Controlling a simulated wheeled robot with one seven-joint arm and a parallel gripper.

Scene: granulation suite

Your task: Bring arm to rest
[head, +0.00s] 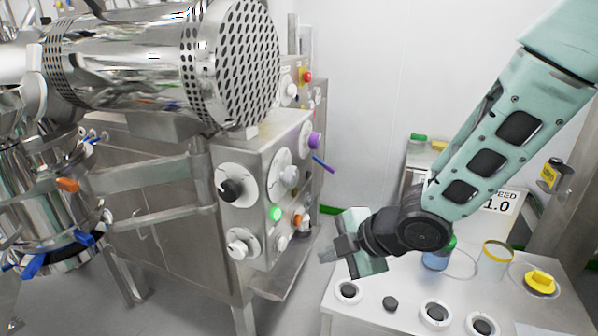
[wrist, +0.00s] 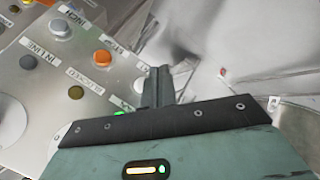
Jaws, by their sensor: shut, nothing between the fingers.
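My gripper (head: 328,255) is in the head view at the lower middle, at the end of my pale green arm, which reaches in from the upper right. It is over the left end of the white bench and points left toward the steel machine. In the wrist view the fingers of my gripper (wrist: 158,84) are together with nothing between them. Behind them is the machine's control panel (wrist: 90,50) with labelled buttons, including an orange one. The fingers look apart from the panel.
The steel machine (head: 180,180) with knobs and a perforated drum (head: 245,65) fills the left. The white bench (head: 385,322) carries a blue jar (head: 436,260), a yellow-rimmed jar (head: 495,260), a yellow knob (head: 540,282) and several round black-centred pieces. A sign stands behind. Open wall space lies at the upper middle.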

